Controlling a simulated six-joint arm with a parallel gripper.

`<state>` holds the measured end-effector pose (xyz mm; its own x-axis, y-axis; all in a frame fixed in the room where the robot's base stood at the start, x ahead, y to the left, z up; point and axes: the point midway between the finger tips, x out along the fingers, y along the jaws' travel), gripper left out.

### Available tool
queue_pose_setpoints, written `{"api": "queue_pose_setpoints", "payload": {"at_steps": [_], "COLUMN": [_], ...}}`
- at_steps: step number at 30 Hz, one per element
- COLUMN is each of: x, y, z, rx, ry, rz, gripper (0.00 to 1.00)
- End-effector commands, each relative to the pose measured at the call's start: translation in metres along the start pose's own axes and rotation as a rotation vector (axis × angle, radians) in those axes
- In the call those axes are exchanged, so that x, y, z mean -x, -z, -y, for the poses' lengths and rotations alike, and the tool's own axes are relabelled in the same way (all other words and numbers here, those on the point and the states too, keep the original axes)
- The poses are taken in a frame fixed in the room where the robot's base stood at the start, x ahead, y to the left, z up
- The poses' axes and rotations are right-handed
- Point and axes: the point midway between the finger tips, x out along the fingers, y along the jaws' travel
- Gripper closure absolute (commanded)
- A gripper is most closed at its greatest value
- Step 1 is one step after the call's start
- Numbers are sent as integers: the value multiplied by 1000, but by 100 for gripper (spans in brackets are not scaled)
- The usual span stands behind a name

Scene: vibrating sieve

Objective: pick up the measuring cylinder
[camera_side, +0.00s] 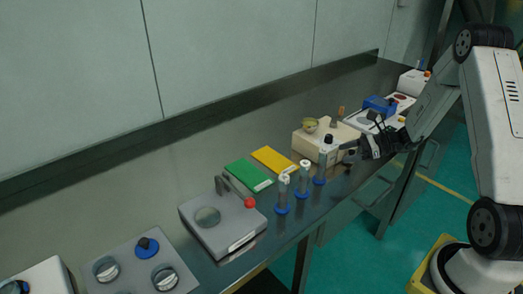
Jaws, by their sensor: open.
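Several clear upright cylinders with blue bases stand in a row near the bench's front edge. The nearest one (283,194) and the middle one (303,180) have white tops. I cannot tell which is the measuring cylinder. My gripper (343,149) is open and reaches in from the right, with its fingers pointing left at the upper part of the farthest cylinder. Whether the fingers are around it or just beside it is too small to tell.
A grey device with a red knob (250,202) stands left of the cylinders. Green (248,174) and yellow (274,160) flat pads lie behind them. A beige block (308,143) stands close behind my gripper. More equipment sits at the far right. The back strip of the bench is clear.

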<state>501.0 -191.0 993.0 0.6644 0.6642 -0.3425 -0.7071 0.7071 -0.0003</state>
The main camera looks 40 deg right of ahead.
Motion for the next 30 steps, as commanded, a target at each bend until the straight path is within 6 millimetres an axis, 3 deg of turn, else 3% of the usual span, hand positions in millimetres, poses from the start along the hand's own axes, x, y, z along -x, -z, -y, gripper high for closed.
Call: {"api": "queue_pose_setpoints", "payload": {"at_steps": [9,20,30], "x": [-22,-31,-67], "y": [0,0,0], "z": [0,0,0], "rx": [0,0,1], "ry": [-3,-2,-3], "rz": [-1,-1,-1], "gripper": [21,21,21]}}
